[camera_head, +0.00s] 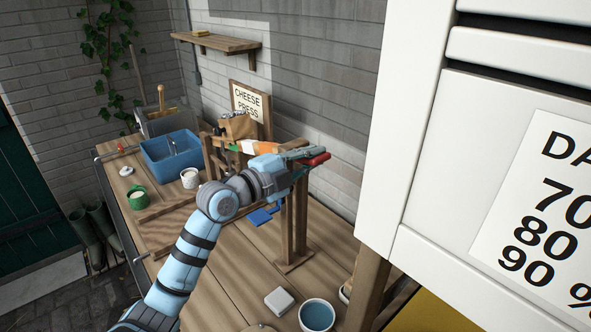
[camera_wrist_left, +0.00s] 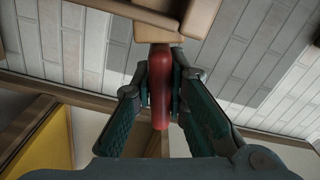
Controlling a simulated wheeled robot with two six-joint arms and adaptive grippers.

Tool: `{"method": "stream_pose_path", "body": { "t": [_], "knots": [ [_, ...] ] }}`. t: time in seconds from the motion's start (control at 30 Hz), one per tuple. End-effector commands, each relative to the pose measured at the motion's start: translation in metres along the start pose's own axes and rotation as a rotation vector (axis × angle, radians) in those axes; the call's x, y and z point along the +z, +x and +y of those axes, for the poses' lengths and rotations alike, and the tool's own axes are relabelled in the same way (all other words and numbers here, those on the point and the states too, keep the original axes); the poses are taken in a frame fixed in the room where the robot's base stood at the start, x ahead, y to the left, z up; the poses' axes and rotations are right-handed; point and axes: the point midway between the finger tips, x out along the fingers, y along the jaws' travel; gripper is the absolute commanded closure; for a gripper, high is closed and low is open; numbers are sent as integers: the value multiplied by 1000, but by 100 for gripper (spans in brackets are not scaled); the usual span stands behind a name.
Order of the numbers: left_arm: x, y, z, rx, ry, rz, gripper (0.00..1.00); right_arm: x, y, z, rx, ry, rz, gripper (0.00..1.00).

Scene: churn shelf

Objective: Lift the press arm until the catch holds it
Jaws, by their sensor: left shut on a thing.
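The cheese press (camera_head: 212,155) stands at the wall end of the workbench, by the sign. Its press arm ends in a red handle (camera_head: 318,160), which shows upright between the fingers in the left wrist view (camera_wrist_left: 160,85). My left gripper (camera_head: 300,160) is shut on this red handle, with a finger on each side of it. A wooden upright post (camera_head: 294,225) stands just below the gripper. An orange, white and green piece (camera_head: 258,147) shows behind my wrist. My gripper and forearm hide much of the press arm. I cannot make out the catch. My right gripper is out of view.
A large white cabinet (camera_head: 420,190) closes off the right side.

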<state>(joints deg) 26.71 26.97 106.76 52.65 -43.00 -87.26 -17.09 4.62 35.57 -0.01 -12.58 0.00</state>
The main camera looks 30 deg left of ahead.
Motion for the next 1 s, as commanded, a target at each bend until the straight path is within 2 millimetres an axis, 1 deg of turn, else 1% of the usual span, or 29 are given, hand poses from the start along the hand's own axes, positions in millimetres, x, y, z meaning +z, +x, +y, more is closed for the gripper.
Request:
{"method": "stream_pose_path", "body": {
  "t": [0.1, 0.23, 0.27, 0.3, 0.37, 0.67, 0.73, 0.77, 1.0],
  "knots": [
    [-3, 3, -1, 1, 3, 5, 100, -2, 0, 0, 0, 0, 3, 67],
    [-4, 4, -1, 1, 3, 7, 100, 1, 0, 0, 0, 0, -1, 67],
    [-4, 4, -1, 0, 3, 7, 84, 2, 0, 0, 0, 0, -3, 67],
    [-3, 4, -1, 0, 3, 7, 77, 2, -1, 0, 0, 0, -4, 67],
    [-3, 3, -1, 0, 2, 6, 68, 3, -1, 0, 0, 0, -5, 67],
    [-2, 2, -1, 0, 2, 3, 67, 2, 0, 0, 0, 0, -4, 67],
    [-1, -3, -1, 1, 5, 1, 67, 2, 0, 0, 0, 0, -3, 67],
    [-1, -7, -1, 0, 6, 1, 67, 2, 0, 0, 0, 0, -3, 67],
    [0, -56, 0, 7, 9, -1, 67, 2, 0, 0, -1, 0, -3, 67]
  ]
}}
